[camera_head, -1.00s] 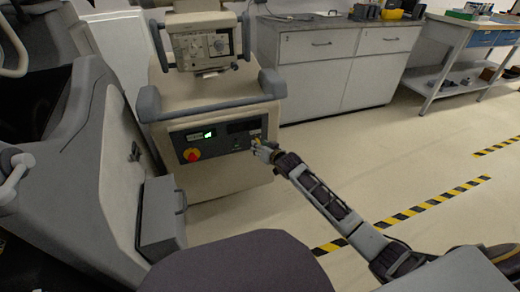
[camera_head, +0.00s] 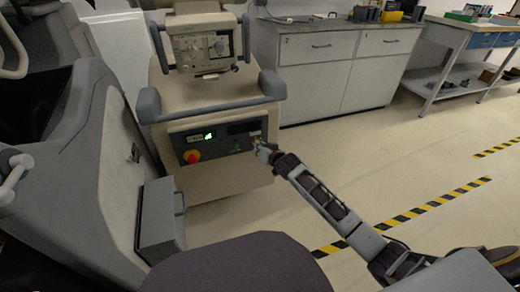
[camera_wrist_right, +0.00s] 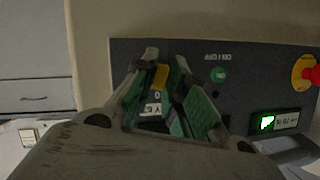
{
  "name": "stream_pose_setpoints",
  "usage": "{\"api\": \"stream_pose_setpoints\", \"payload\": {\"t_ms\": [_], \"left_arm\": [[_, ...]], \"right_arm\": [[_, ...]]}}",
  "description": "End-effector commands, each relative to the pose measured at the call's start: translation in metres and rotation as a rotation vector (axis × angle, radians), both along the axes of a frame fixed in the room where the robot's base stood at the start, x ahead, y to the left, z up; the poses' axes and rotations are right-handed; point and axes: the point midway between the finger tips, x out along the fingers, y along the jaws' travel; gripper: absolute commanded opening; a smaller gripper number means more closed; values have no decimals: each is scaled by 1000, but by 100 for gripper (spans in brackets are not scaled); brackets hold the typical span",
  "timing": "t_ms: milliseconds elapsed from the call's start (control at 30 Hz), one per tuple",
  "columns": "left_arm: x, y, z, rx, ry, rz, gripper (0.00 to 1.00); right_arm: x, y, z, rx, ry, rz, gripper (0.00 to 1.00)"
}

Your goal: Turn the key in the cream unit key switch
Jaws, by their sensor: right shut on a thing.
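The cream unit (camera_head: 205,97) stands ahead of me, with a dark control panel (camera_head: 222,131) on its front. My right gripper (camera_head: 262,146) is at the panel's right end. In the right wrist view its green-padded fingers (camera_wrist_right: 166,72) close around a small yellow piece (camera_wrist_right: 160,77), which looks like the key. The key switch itself is mostly hidden behind the fingers, so I cannot tell the key's angle. My left gripper is not in view.
The panel carries a red emergency knob on a yellow ring (camera_head: 191,156) and a lit green display (camera_head: 209,135). A grey cabinet (camera_head: 345,70) stands behind to the right. Floor with yellow-black striped tape (camera_head: 435,203) is clear at right.

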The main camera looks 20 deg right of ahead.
Motion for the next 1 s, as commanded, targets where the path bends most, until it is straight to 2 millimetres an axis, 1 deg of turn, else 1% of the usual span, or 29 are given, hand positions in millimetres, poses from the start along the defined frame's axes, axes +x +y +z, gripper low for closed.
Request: {"api": "stream_pose_setpoints", "payload": {"t_ms": [100, 200, 367, 700, 800, 1000], "left_arm": [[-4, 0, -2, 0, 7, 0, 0], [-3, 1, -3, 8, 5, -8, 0], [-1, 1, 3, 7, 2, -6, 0], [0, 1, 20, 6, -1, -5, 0], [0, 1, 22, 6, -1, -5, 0], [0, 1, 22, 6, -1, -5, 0]], "right_arm": [[0, 0, 0, 0, 0, 0, 0], [0, 0, 0, -2, 0, 0, 0], [0, 0, 1, -34, -1, 0, 0], [0, 1, 2, -189, -5, 0, 0], [1, 0, 2, -220, -8, 0, 0], [1, 0, 1, -228, -9, 0, 0]]}}
